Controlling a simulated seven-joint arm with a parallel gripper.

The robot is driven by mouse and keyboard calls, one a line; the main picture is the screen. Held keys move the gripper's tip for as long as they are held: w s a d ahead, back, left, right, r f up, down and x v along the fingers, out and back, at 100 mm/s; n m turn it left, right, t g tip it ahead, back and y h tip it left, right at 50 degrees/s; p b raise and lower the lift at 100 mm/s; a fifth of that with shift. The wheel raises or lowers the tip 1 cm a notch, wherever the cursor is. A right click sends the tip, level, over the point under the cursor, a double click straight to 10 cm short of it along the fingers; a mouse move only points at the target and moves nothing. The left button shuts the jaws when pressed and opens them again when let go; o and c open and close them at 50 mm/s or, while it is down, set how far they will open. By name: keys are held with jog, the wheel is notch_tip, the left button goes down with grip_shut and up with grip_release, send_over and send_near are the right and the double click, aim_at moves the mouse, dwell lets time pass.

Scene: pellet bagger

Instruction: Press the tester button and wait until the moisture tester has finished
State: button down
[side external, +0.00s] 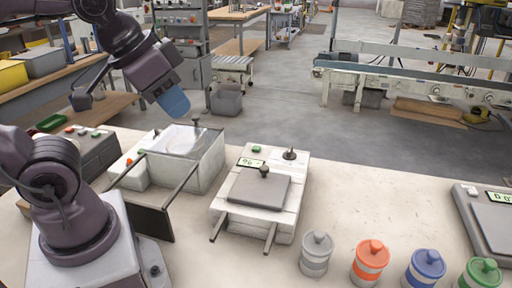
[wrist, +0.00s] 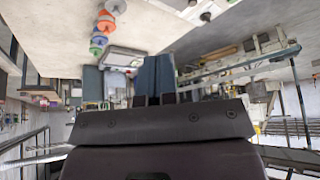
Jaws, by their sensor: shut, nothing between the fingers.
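A pale boxy device, seemingly the moisture tester (side external: 225,217), stands in the middle of the bench. It has a green button (side external: 256,149) and a small lit display (side external: 250,163) that seems to read 96. A grey plate with a dark knob (side external: 264,171) covers its top, and two rods stick out in front. My gripper (side external: 178,110) is in the air to the left, above an open pale box, well apart from the tester. Its blue fingers (wrist: 154,62) are together and empty in the wrist view. The tester cannot be made out clearly there.
The open pale box (side external: 208,166), with a red button and a dark front flap (side external: 152,220), stands left of the tester. Grey, orange, blue and green lidded jars (side external: 369,262) line the front edge. A scale (side external: 490,220) sits far right. The bench between tester and scale is clear.

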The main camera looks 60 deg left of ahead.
jog(key=n+t+y, duration=0.3)
jog(key=n+y, duration=0.1)
jog(key=n, duration=1)
send_over(254, 147)
notch_tip(254, 147, down, 16)
jog(key=shift+r, duration=0.15)
jog(key=shift+f, duration=4.45)
